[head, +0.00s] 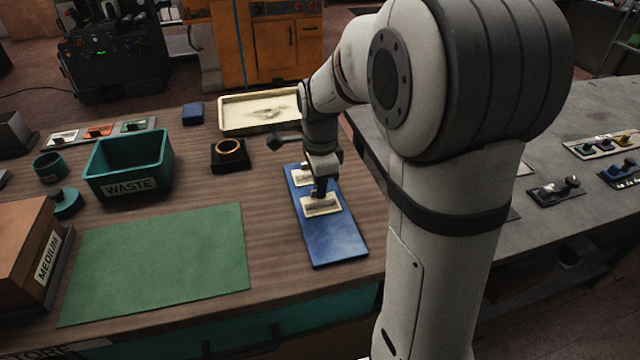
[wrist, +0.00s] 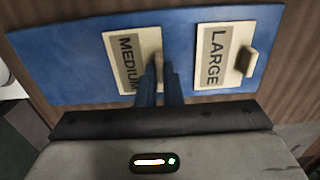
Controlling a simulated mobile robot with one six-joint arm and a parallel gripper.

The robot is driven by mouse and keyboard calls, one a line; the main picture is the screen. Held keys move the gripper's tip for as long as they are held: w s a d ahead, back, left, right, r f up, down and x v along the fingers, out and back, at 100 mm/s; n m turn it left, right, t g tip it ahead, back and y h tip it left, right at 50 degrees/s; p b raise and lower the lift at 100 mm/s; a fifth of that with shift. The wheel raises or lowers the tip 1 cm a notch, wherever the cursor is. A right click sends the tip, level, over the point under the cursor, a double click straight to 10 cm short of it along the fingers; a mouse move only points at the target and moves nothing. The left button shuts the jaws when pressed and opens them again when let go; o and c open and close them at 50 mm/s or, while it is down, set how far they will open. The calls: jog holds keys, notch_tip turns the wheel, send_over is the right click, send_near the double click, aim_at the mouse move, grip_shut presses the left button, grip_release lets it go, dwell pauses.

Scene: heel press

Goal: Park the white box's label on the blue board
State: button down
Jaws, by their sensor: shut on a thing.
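The blue board (head: 338,238) lies on the wooden bench, and it spans the top of the wrist view (wrist: 70,55). My gripper (head: 321,192) is over its middle. In the wrist view my gripper (wrist: 160,72) is shut on the raised tab of a cream label plate reading MEDIUM (wrist: 127,62). This plate also shows in the head view (head: 322,207). It is flat against or just above the board; I cannot tell which. A second plate, reading LARGE (wrist: 216,55), lies at the board's far end, partly hidden by my gripper in the head view. I cannot identify a white box.
A brown box (head: 22,240) marked MEDIUM stands at the left, beside a green mat (head: 160,262). A teal WASTE bin (head: 130,165), a dark block with a ring (head: 230,155) and a cream tray (head: 232,120) stand further back. The board's near end is bare.

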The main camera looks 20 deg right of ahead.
jog(key=shift+f, duration=0.15)
jog(key=c, duration=1.5)
grip_release()
jog(key=shift+o, duration=0.3)
jog(key=o, duration=0.4)
jog(key=shift+r+p, duration=2.8)
jog(key=shift+r, duration=0.8)
